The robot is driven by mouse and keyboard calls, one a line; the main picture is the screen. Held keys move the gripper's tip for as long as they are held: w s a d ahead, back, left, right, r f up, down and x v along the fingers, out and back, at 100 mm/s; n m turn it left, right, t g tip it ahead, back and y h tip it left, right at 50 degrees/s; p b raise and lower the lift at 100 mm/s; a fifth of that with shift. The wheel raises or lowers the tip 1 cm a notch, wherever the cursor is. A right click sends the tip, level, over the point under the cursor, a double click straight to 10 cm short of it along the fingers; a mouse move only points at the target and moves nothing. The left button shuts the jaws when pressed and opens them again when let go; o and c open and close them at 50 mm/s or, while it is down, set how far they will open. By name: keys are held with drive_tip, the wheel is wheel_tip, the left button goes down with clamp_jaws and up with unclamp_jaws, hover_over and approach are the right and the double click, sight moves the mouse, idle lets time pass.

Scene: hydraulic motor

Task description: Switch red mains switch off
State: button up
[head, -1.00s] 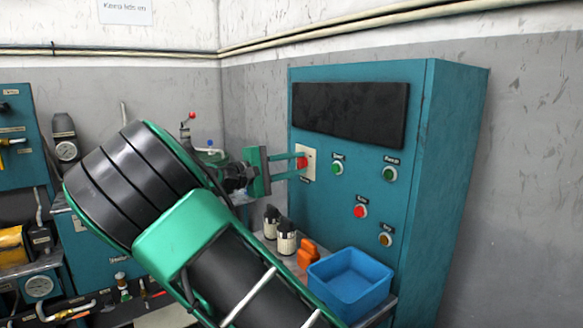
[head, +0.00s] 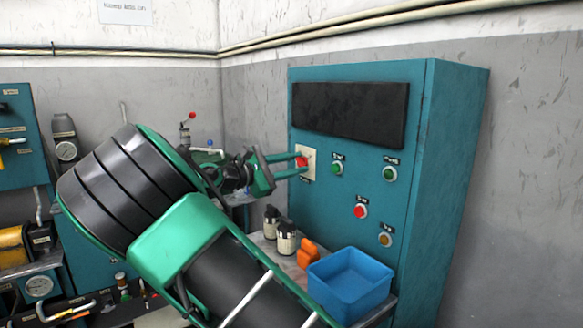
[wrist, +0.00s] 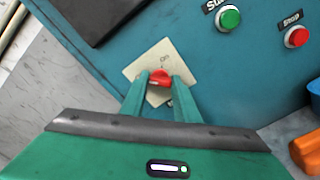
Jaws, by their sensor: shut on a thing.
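The red mains switch (head: 302,161) sits on a cream plate (head: 309,171) at the upper left of the teal cabinet's front. In the wrist view the red switch knob (wrist: 161,78) shows between the tips of my gripper (wrist: 160,82), with the cream plate (wrist: 148,62) behind it, tilted in that picture. My gripper (head: 300,163) reaches the switch from the left in the head view, its two green fingers shut on the knob. The word "On" shows on the plate above the knob; the marking below is partly hidden by my fingers.
The teal cabinet (head: 330,232) carries a dark screen (head: 350,114), a green start button (head: 337,168), a red stop button (head: 360,212) and other buttons. A blue bin (head: 350,283), an orange object (head: 307,253) and two dark-topped bottles (head: 286,237) stand below on the bench.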

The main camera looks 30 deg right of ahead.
drive_tip(key=shift+w+a+f, duration=0.1)
drive_tip(key=shift+w+f, duration=0.05)
drive_tip(key=shift+f, duration=0.05)
drive_tip(key=o, duration=1)
drive_tip(key=shift+o, duration=0.2)
drive_tip(key=a, duration=1)
drive_tip(key=shift+a, duration=0.4)
drive_tip(key=shift+s, duration=0.25)
